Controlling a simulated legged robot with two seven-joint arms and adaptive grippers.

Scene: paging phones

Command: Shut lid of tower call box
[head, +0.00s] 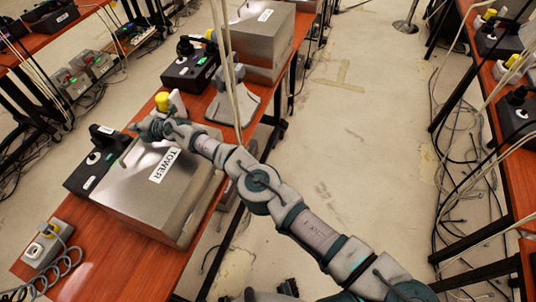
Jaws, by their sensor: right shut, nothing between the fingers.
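The tower call box (137,205) is a grey metal box with a white TOWER label, standing on the reddish-brown table at the left. Its lid (120,190) lies down over the box and looks closed or nearly so; a small gap at the edge cannot be ruled out. My right gripper (143,129) is at the lid's far edge, close to or touching it. It is shut and empty. My arm crosses over the right side of the box.
A second metal box (262,35) stands farther along the table (145,270). A black phone (88,172) sits left of the tower box, another (190,72) beyond it. A grey phone (47,245) with a coiled cord is at the front left.

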